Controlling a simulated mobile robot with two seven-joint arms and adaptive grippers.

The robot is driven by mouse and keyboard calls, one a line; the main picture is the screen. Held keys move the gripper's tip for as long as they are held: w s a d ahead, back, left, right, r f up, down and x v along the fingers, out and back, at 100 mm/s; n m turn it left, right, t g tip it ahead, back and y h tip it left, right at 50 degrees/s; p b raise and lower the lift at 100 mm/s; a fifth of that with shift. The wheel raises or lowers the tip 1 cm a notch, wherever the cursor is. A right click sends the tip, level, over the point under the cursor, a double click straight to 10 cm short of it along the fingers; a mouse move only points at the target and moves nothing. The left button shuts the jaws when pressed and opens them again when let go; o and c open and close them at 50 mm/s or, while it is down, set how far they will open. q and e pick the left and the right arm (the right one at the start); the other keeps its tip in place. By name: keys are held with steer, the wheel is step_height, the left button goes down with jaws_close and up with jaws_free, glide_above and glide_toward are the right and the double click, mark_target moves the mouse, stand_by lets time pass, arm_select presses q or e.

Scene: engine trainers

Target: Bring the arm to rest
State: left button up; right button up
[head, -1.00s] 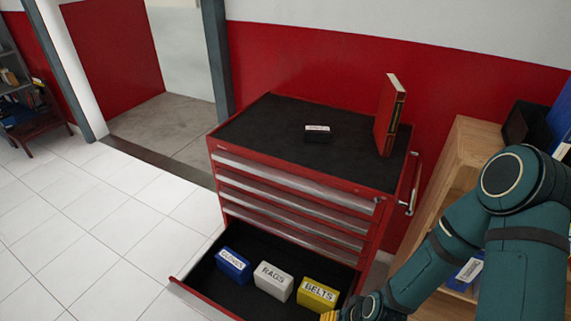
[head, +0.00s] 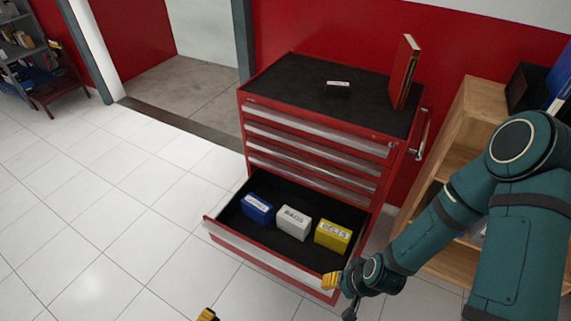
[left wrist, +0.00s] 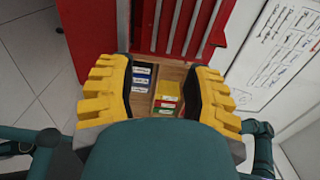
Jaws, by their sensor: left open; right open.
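My right arm comes in from the right in the head view, and its gripper (head: 338,288) hangs beside the front right corner of the open drawer (head: 262,250). It is open and I see nothing in it. Only a yellow fingertip of my left gripper (head: 207,314) shows at the bottom edge of the head view, over the floor. In the left wrist view the left gripper (left wrist: 158,90) is open, with nothing held between its yellow fingers.
A wooden shelf (head: 466,130) stands right. Tiled floor (head: 100,220) is clear at left.

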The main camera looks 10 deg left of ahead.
arm_select(q)
steer(key=s+d+r+m+g+h+b, duration=0.1)
steer(key=d+m+g+h+b, duration=0.15)
steer(key=d+m+g, duration=0.7)
steer(key=s+d+m+g+h+b, duration=0.1)
steer(key=s+d+m+g+b, duration=0.15)
steer(key=m+g, duration=1.25)
steer(key=w+d+r+m+t+y+b, duration=0.2)
steer(key=w+m+t, duration=0.3)
steer(key=m, duration=0.6)
steer(key=w+d+r+m+t+y+b, duration=0.1)
steer(key=w+r+m+t+y+b, duration=0.2)
steer(key=m, duration=0.9)
steer(key=shift+w+d+r+t+y, duration=0.35)
steer(key=shift+w+r+t+y, duration=0.4)
steer(key=shift+w+t+y, duration=0.15)
